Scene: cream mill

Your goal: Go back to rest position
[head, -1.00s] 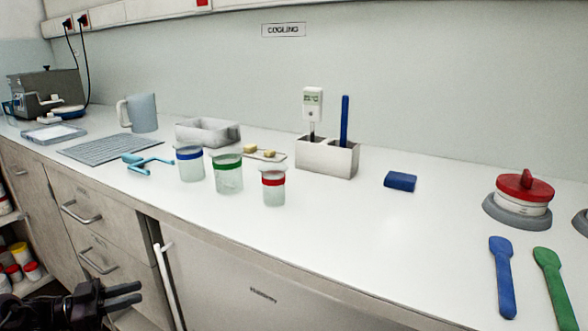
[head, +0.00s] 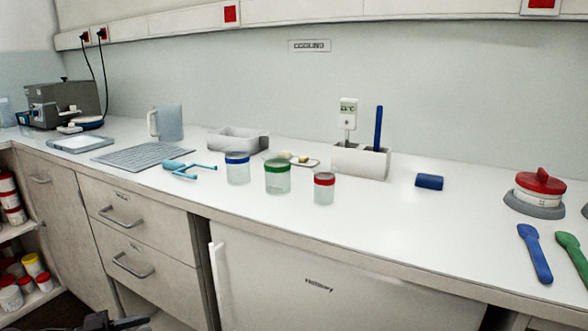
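Only the top of my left gripper (head: 125,323) shows, dark at the bottom left edge of the head view. It is low in front of the drawers, below and well apart from the white worktop (head: 400,235). Most of it is cut off by the frame, so I cannot tell whether its fingers are apart. No object shows in the visible part. My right gripper is out of view.
Blue-, green- and red-banded beakers (head: 237,170) stand near the worktop's front edge. Blue and green spatulas (head: 535,253) lie at the right. Drawer handles (head: 120,218) and a white door handle (head: 217,272) stick out below. Shelves of jars (head: 33,264) stand at far left.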

